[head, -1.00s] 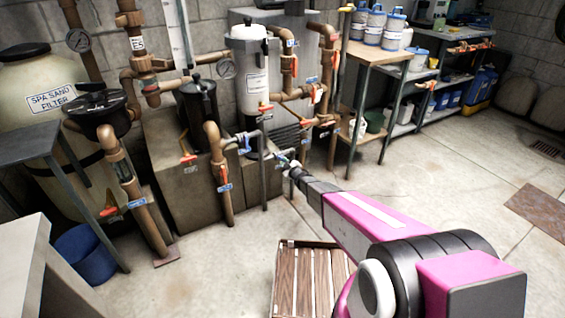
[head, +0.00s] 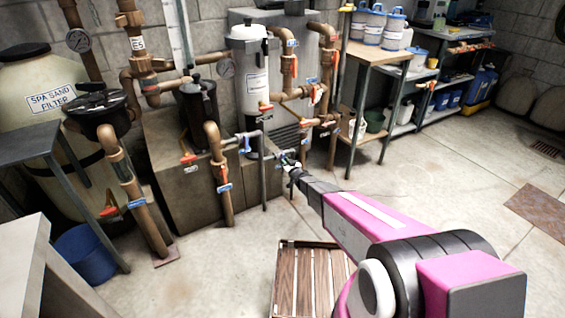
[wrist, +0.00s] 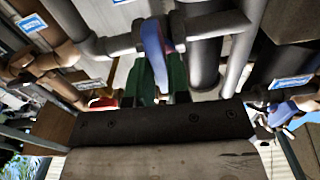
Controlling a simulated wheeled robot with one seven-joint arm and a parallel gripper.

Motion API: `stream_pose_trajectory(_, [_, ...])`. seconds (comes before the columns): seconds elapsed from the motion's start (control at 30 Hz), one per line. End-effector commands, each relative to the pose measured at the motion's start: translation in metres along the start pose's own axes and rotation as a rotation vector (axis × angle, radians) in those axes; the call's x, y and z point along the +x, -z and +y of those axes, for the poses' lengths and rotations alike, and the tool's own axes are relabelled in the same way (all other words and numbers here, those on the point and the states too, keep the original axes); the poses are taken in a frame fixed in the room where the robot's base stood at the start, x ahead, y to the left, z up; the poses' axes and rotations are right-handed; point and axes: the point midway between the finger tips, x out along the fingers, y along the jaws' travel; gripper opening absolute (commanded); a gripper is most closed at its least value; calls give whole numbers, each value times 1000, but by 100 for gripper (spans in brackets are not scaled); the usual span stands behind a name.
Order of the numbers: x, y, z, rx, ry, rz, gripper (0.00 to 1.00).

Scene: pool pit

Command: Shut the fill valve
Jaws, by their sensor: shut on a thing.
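A lever valve with a blue handle (wrist: 154,45) sits on a grey pipe straight ahead of my gripper in the wrist view. I cannot read any label naming it as the fill valve. My gripper (wrist: 155,88) is shut on the near end of this blue handle; dark green surfaces beside it make the finger edges hard to separate. In the head view my gripper (head: 287,160) is small, at the grey pipework in front of the white canister. Another blue handle (head: 246,144) shows on the grey pipe to its left.
Brown pipes with red-handled valves (head: 221,188) stand close on the left. A further blue handle (wrist: 288,110) is close to the right of my gripper. A wooden slatted crate (head: 310,285) lies below my arm.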

Motion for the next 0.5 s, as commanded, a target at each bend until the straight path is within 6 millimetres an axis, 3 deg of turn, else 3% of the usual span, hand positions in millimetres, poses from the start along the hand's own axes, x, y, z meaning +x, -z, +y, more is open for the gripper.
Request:
stream_pose_trajectory(0.03, [0, -1, 0, 4, -1, -2, 24])
stream_pose_trajectory(0.1, [0, 0, 0, 3, -1, -1, 47])
stream_pose_trajectory(0.5, [0, 0, 0, 0, -1, 0, 47])
